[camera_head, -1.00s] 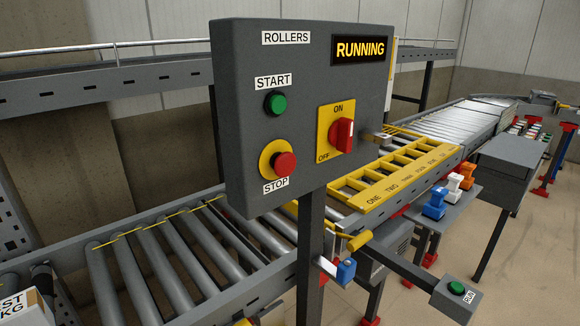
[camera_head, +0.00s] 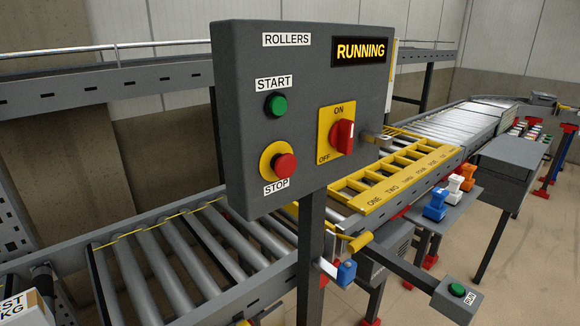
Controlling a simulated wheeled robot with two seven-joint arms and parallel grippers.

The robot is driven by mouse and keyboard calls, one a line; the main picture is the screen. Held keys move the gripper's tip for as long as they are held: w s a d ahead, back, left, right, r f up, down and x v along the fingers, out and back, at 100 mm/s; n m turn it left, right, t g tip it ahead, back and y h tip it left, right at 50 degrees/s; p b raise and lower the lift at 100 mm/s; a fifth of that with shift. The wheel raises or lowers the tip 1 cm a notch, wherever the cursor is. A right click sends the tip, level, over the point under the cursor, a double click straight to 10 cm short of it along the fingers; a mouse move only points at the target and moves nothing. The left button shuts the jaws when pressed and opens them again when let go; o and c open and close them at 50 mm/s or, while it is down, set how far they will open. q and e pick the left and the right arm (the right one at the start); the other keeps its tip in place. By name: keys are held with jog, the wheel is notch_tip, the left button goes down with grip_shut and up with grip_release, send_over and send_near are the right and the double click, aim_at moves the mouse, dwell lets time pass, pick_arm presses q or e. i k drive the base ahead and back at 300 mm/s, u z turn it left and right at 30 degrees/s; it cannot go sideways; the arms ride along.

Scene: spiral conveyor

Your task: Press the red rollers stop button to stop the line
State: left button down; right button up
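The grey rollers control panel (camera_head: 235,130) stands close in front of me on a dark post. The red stop button (camera_head: 286,165) sits on a yellow round base at its lower left, above the STOP label. The green start button (camera_head: 276,104) is above it. A red rotary switch (camera_head: 342,136) on a yellow ON/OFF plate is to the right, its handle upright. The display (camera_head: 360,51) reads RUNNING. Neither of my grippers shows in the head view.
A roller conveyor (camera_head: 170,265) runs behind the panel. A yellow slotted rack (camera_head: 400,172) lies to the right, with blue, white and orange objects (camera_head: 454,190) beside it. A green RUN button box (camera_head: 457,296) projects at lower right. A box (camera_head: 22,308) is at lower left.

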aim_at(285, 166)
jog(key=u, duration=1.8)
jog(key=k, duration=1.2)
jog(key=z, duration=1.45)
jog(key=i, duration=0.5)
